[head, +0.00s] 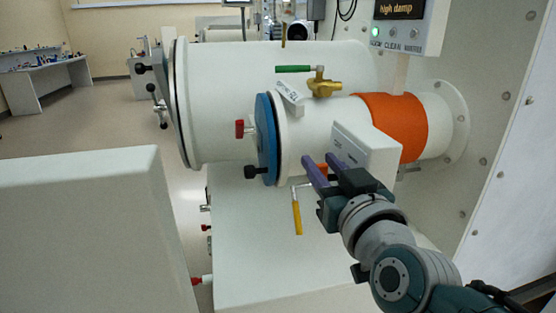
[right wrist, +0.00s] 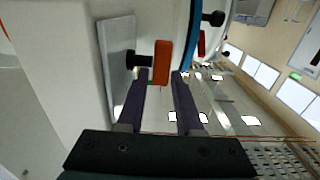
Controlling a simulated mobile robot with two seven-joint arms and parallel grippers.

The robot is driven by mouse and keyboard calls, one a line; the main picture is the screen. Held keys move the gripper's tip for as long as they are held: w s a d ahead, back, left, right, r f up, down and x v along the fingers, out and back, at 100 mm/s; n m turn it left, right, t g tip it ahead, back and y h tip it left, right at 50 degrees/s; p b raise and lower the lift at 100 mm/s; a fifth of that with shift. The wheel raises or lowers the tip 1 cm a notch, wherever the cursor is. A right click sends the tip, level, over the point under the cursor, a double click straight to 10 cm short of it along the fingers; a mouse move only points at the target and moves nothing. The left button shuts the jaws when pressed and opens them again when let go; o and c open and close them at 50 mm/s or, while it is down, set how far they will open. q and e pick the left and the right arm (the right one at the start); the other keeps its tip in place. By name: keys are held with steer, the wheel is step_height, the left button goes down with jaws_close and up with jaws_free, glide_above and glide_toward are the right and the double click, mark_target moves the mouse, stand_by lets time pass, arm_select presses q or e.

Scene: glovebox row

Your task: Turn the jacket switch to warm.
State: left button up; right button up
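The jacket switch has an orange lever (right wrist: 162,62) on a black stem, standing out from a grey plate on the white control box (head: 372,150). In the head view only a bit of the orange lever (head: 322,169) shows between my fingers. The box sits beside the orange jacket (head: 400,125) wrapped around the small white chamber. My right gripper (head: 317,168) has purple fingers, which are apart. In the right wrist view the lever is at the fingertips (right wrist: 161,76), between them or just beyond; I see no clear grip on it. The switch's markings are hidden. My left gripper is out of view.
A yellow-handled lever (head: 296,215) hangs just left of my right gripper. A green-handled brass valve (head: 322,84) stands above. A display panel (head: 407,25) reads "high damp".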

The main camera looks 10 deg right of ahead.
steer(key=shift+w, duration=0.25)
jaws_close()
stand_by(0.3)
